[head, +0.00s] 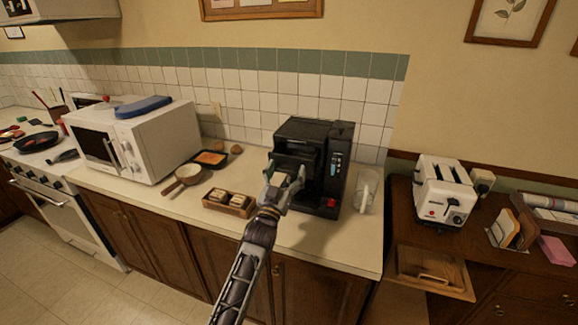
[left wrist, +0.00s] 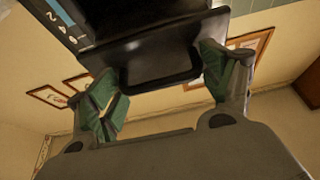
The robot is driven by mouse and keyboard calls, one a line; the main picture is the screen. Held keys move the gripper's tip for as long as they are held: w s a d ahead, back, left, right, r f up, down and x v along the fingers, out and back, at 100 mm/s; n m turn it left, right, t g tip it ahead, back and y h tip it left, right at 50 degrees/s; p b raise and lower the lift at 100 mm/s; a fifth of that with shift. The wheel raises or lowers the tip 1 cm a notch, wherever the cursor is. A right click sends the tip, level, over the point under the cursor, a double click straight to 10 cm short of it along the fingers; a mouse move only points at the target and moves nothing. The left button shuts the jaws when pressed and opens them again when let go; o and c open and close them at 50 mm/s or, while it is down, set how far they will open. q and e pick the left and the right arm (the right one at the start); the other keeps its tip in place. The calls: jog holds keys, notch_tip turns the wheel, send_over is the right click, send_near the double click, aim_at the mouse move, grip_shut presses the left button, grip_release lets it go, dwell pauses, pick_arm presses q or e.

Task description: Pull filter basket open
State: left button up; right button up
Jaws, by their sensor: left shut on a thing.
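The black coffee maker (head: 340,140) stands on the counter against the tiled wall. Its filter basket (head: 296,158) is at the front, in the upper part; my gripper partly covers that area. My left gripper (head: 287,178) is at the front of the machine. In the left wrist view, the dark basket front (left wrist: 152,68) lies between the green-padded fingers of my left gripper (left wrist: 163,86), which are shut on it, one pad at each side. How far the basket is out of the machine is hard to tell. My right gripper is not in view.
A glass jug (head: 366,190) stands right of the machine. A wooden box with bread (head: 228,211), a small pan (head: 187,175) and a tray of orange food (head: 210,158) lie to the left. A microwave (head: 150,145) is further left. The counter front is clear.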

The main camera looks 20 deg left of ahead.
pick_arm(q)
jog(key=shift+s+p, duration=0.35)
jog(key=shift+s, duration=1.05)
jog(key=o, duration=1.1)
jog(key=shift+o, duration=0.2)
jog(key=v, duration=1.2)
jog(key=shift+f, duration=0.15)
